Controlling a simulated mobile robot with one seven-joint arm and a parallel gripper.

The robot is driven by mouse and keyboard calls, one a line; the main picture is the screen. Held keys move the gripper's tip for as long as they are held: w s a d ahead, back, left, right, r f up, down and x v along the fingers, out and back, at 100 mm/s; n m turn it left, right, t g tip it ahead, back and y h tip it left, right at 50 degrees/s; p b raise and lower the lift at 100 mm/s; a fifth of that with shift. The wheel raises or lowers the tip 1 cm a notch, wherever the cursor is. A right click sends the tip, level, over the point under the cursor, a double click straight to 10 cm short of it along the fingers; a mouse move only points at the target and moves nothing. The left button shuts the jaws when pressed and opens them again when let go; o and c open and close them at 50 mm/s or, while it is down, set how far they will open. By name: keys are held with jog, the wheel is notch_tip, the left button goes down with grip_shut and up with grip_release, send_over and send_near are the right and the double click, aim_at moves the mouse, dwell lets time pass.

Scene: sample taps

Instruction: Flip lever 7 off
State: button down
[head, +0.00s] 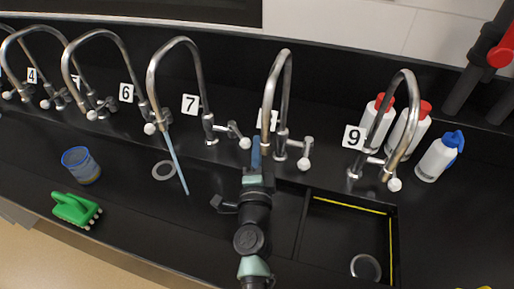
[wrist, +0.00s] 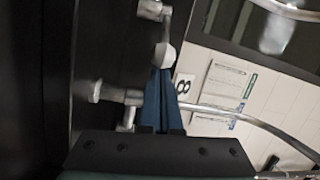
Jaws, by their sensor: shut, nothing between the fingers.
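Tap 7 (head: 178,42) stands behind the sink, by its number 7 label, with a pale blue water stream (head: 177,160) falling from its spout. Its lever (head: 232,131) points right and ends in a white knob (head: 244,143). My gripper (head: 256,148) is shut and empty, just right of that knob. In the wrist view my blue fingers (wrist: 162,85) reach up to a white knob (wrist: 164,55), which appears to be lever 7's. The tips overlap or nearly touch it; I cannot tell if there is contact.
Tap 8 (head: 285,75) stands close right of my gripper, its label partly hidden. Tap 9 (head: 407,85), white bottles (head: 436,158) and a sink basin edged in yellow (head: 350,208) are farther right. A blue-rimmed cup (head: 82,168) and green brush (head: 76,210) lie left.

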jog(key=shift+s+a+m+h+p, duration=0.2)
jog(key=shift+a+m+h+p, duration=0.1)
jog(key=shift+h+p, duration=0.25)
